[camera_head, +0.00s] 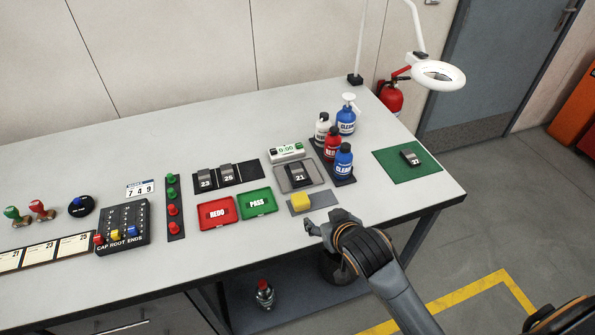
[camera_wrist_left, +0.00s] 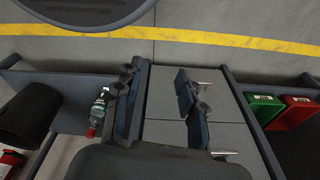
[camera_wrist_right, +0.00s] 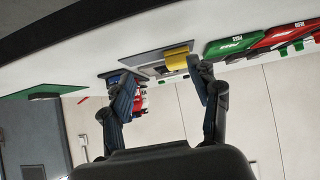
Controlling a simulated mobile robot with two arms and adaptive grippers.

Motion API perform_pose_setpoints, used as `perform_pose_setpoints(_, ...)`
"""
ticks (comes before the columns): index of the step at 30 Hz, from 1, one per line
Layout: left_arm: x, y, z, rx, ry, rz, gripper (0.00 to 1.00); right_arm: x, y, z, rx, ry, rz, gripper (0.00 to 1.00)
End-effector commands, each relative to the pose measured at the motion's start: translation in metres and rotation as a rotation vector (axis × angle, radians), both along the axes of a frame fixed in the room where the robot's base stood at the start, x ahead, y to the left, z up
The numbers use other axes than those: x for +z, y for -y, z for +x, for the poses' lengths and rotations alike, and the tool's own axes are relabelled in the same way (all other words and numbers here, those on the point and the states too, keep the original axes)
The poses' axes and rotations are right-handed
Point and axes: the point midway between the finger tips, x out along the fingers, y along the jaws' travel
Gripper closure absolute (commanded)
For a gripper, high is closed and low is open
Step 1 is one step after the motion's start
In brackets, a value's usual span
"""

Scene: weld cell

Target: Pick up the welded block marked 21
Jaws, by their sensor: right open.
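The dark welded block marked 21 (camera_head: 299,176) sits on a grey tray (camera_head: 316,173) towards the right of the bench. A yellow block (camera_head: 300,201) rests on a grey plate just in front of that tray; it also shows in the right wrist view (camera_wrist_right: 177,51). My right gripper (camera_head: 318,224) is open and empty by the bench's front edge, in front of the yellow block and apart from block 21. Its spread fingers also show in the right wrist view (camera_wrist_right: 160,78). My left gripper (camera_wrist_left: 157,88) is open and empty, seen only in the left wrist view.
Blocks 23 (camera_head: 205,179) and 25 (camera_head: 227,174) lie left of the tray. Another block (camera_head: 410,157) is on a green mat at the right. Several bottles (camera_head: 332,142) stand behind and right of block 21. Red (camera_head: 217,223) and green (camera_head: 257,214) trays lie front left.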

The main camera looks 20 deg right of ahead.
Motion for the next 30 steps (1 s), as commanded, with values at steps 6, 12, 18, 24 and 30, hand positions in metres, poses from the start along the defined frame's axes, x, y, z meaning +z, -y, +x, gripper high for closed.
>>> perform_pose_setpoints(6,-0.050,-0.013,-0.070,-0.010,-0.045,0.008,0.60,0.026,-0.001,0.047,-0.005,0.136,0.022,0.38)
perform_pose_setpoints(12,-0.062,-0.019,-0.098,-0.013,-0.055,0.009,0.60,0.037,-0.002,0.065,-0.004,0.188,0.035,0.38)
perform_pose_setpoints(18,-0.060,-0.020,-0.100,-0.013,-0.055,0.009,0.60,0.027,-0.002,0.087,-0.005,0.191,0.034,0.38)
perform_pose_setpoints(24,-0.057,-0.020,-0.100,-0.013,-0.056,0.010,0.60,0.009,-0.004,0.120,-0.005,0.191,0.036,0.38)
perform_pose_setpoints(30,-0.056,-0.020,-0.101,-0.013,-0.056,0.010,0.60,-0.003,-0.004,0.138,-0.005,0.190,0.036,0.38)
